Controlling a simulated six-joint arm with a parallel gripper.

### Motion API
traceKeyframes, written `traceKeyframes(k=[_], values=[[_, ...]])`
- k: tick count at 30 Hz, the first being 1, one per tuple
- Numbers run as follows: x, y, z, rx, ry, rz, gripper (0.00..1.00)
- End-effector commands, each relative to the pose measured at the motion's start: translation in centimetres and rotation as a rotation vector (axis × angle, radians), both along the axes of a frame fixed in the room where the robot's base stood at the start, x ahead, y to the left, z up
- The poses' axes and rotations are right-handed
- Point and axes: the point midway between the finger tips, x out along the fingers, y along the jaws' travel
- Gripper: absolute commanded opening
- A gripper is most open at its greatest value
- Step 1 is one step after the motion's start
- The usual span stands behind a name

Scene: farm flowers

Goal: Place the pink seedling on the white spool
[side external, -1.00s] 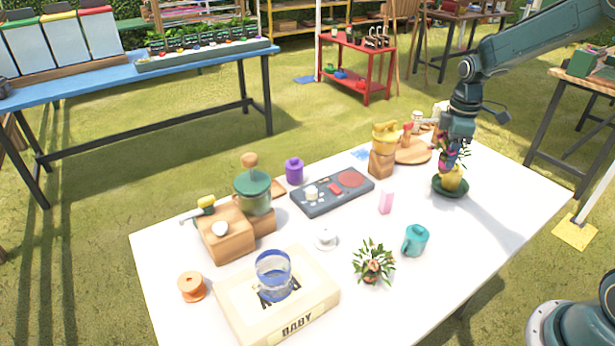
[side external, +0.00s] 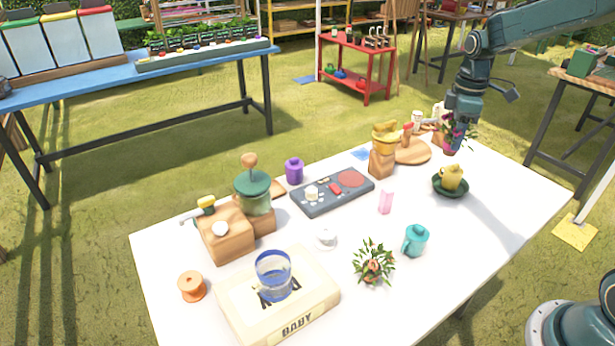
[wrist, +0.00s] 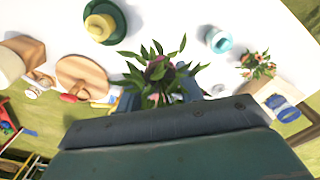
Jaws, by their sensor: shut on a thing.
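My gripper (side external: 457,143) is at the far right of the table in the side view, shut on the pink seedling (side external: 446,132), a leafy plant with magenta blooms. In the wrist view the seedling (wrist: 155,68) stands between the two fingers, and its lower part is mostly hidden by the gripper. The white spool (side external: 325,238) is small and stands near the table's middle, well to the left of and nearer the camera than my gripper. Its top looks clear.
A green dish with a yellow object (side external: 452,180) is close to my gripper. A teal mug (side external: 415,240), a potted plant (side external: 374,264), a pink block (side external: 386,202) and a dark panel (side external: 333,192) surround the spool. A box with a blue-rimmed glass (side external: 273,275) is front left.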

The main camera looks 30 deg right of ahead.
Motion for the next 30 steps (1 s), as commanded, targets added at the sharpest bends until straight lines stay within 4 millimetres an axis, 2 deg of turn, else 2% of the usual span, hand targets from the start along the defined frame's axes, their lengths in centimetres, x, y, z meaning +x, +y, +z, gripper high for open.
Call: traceKeyframes(k=[8, 14, 20, 30], values=[[0.7, 1.0, 0.2, 0.000, -0.001, 0.034, 0.15], [2.6, 4.0, 0.7, 0.001, -0.001, 0.137, 0.15], [5.2, 9.1, 1.6, 0.001, -0.001, 0.298, 0.15], [8.1, 19.8, 3.3, 0.001, 0.000, 0.604, 0.15]])
